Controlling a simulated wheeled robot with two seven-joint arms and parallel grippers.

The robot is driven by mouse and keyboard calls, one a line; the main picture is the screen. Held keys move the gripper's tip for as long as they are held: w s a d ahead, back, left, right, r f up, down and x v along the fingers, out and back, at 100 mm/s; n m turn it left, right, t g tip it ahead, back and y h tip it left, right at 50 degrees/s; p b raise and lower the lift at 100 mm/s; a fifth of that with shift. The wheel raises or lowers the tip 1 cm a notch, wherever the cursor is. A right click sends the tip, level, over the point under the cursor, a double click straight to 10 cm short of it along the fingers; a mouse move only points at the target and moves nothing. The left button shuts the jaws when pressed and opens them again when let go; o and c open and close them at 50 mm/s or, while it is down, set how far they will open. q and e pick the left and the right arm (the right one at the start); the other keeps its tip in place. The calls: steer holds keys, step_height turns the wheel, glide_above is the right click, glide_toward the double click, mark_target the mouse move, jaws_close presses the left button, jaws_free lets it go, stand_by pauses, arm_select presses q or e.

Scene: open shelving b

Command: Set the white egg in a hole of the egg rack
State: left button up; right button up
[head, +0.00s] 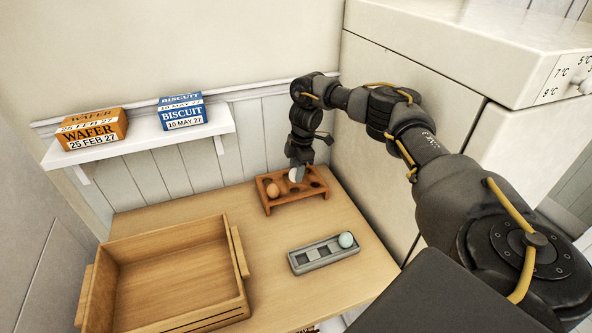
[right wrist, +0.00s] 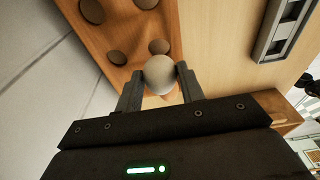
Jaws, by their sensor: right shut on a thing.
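My right gripper (head: 298,174) is above the wooden egg rack (head: 268,208), shut on the white egg (head: 293,175). In the right wrist view the white egg (right wrist: 160,73) sits between the two fingertips (right wrist: 158,82), over the rack (right wrist: 187,42) near its edge. I cannot tell whether its underside is inside a hole or just above one. A brown egg (head: 272,190) sits in the rack's left part. Other round holes show in the rack. My left gripper is not in view.
A grey tray (head: 318,263) with a pale blue-green egg (head: 346,239) lies in front of the rack. A large wooden crate (head: 243,270) stands at left. A wall shelf (head: 140,144) holds a wafer box (head: 92,130) and a biscuit box (head: 182,112). A white cabinet (head: 440,60) bounds the right.

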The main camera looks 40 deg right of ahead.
steer(key=shift+f+b, duration=0.95)
steer(key=shift+f, duration=1.3)
stand_by(0.8)
steer(key=o, duration=0.7)
steer(key=shift+r, duration=0.1)
steer(key=shift+r, duration=0.25)
steer(key=r, duration=0.3)
steer(key=d+r, duration=0.1)
steer(key=r, duration=0.2)
steer(key=r+p, duration=0.1)
steer(key=r, duration=0.3)
steer(key=shift+s+d, duration=0.2)
steer(key=shift+d, duration=0.05)
steer(key=shift+a, duration=0.1)
